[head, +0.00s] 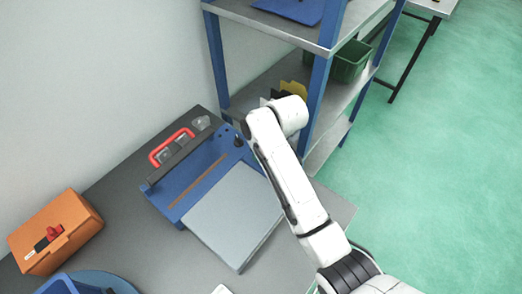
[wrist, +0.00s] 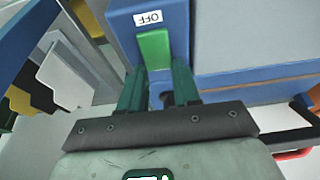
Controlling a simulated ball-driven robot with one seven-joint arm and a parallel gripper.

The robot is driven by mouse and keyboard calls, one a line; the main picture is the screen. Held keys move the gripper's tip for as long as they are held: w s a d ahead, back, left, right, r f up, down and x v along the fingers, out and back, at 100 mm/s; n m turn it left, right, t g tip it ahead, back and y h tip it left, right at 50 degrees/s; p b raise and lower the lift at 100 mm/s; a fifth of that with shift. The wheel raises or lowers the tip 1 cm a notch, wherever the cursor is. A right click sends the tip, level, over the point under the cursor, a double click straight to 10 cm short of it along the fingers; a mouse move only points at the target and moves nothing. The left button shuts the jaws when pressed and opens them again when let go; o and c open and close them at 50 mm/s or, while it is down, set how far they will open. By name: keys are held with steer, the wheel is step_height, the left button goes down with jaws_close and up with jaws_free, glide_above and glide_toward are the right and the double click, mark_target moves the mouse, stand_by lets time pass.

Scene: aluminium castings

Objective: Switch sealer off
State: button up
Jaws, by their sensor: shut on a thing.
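The sealer (head: 168,193) is a blue machine on the dark table, with a red handle (head: 171,146) and a grey plate (head: 236,215) in front. A white label reading OFF (wrist: 148,18), upside down, sits beyond a green switch (wrist: 154,48). My gripper (wrist: 159,70) has its two dark green fingers on either side of this switch and is shut on it. In the head view my white arm reaches to the sealer's right end, and the fingers are hidden there.
A blue-posted shelf rack (head: 317,85) stands close behind and right of the sealer, holding a green bin (head: 351,62). An orange box (head: 55,232) and a blue container (head: 62,285) are at the left. The green floor on the right is open.

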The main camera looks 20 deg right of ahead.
steer(key=o, duration=1.1)
steer(key=shift+c, duration=0.2)
steer(key=b+v, duration=0.1)
steer(key=v, duration=0.9)
steer(key=shift+r, duration=0.35)
steer(key=shift+s+d, duration=0.1)
steer(key=shift+s, duration=0.05)
